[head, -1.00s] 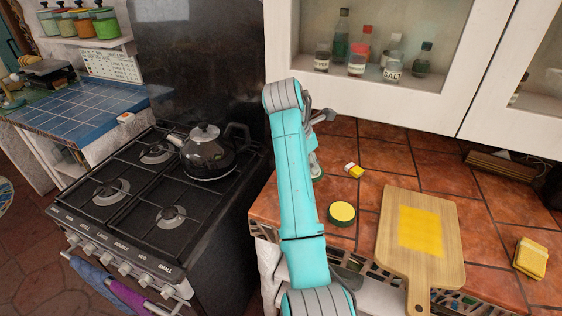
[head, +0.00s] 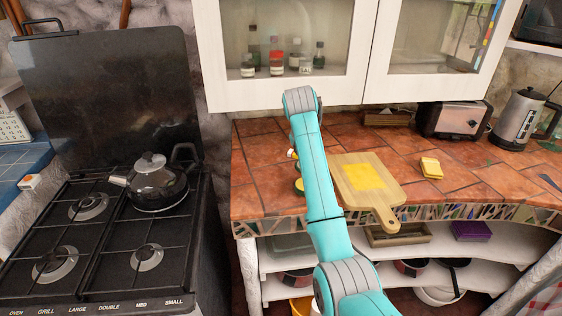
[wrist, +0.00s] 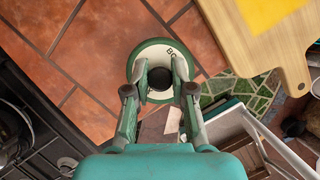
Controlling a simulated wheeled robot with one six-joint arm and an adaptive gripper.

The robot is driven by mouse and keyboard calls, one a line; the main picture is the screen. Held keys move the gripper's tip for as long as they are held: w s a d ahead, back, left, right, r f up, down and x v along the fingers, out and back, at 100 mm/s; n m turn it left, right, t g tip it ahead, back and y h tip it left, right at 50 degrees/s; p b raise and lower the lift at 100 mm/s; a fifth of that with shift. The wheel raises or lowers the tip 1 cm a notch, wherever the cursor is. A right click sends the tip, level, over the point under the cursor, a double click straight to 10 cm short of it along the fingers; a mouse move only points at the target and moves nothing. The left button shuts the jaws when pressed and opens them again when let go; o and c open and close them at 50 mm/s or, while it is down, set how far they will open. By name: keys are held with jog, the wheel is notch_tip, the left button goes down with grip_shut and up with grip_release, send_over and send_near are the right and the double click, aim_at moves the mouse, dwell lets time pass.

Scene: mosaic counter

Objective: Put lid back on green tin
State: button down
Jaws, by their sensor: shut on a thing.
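In the wrist view my gripper (wrist: 160,88) is shut on the dark knob of a round white lid (wrist: 152,52) with a green rim and partly hidden lettering. Counter tiles show around the lid. Whatever is directly beneath it is hidden, and I cannot tell whether it touches anything. In the head view a low round green thing with a yellow top (head: 299,185), perhaps the tin, shows partly behind my arm on the counter. My gripper and the lid are hidden behind my arm there.
A cutting board (head: 385,205) with a yellow patch lies just right of my arm. A yellow block (head: 431,168) lies beyond it. The stove with a kettle (head: 155,185) is at left, a toaster (head: 453,119) at back right. The cabinet (head: 285,98) overhangs the counter's back.

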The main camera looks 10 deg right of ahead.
jog(key=shift+f, duration=3.25)
jog(key=shift+f, duration=0.1)
jog(key=shift+c, duration=2.1)
grip_release()
jog(key=shift+r, duration=3.5)
